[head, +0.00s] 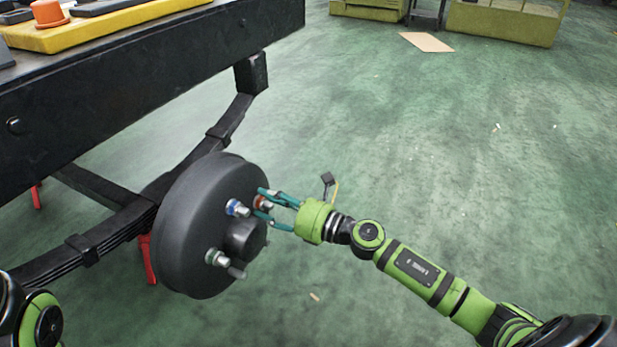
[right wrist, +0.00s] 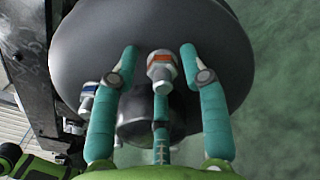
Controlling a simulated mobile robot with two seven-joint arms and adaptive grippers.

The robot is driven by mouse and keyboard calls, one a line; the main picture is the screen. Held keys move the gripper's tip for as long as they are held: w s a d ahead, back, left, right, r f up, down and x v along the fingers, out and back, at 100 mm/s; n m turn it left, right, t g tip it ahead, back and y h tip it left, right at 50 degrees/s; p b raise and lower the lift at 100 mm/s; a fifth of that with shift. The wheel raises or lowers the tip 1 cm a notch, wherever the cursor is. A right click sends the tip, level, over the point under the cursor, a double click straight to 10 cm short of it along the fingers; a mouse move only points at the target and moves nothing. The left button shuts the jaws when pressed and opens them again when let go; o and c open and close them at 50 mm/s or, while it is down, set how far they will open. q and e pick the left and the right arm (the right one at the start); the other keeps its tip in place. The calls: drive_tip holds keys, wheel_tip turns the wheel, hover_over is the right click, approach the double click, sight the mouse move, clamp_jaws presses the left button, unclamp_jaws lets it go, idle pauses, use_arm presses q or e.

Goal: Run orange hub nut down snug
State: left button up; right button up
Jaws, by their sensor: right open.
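The orange hub nut (head: 262,202), a silver nut with an orange band, sits on the face of the dark hub drum (head: 190,230). In the right wrist view the orange nut (right wrist: 161,70) is between my teal fingers, with visible gaps on both sides. My right gripper (head: 266,206) is open around it, its fingertips close to the hub face. The third finger (right wrist: 160,125) is below the nut; whether it touches cannot be told. The nut's seat against the hub is hidden. My left gripper is out of view.
A blue-banded nut (head: 237,208) sits just left of the orange one, and another nut (head: 216,257) is lower. The central hub cap (head: 243,238) sticks out below my fingers. The black chassis rail (head: 150,65) runs above left.

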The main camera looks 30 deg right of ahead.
drive_tip(key=shift+s+a+f, duration=0.1)
drive_tip(key=shift+a+f, duration=0.05)
drive_tip(key=shift+f, duration=0.1)
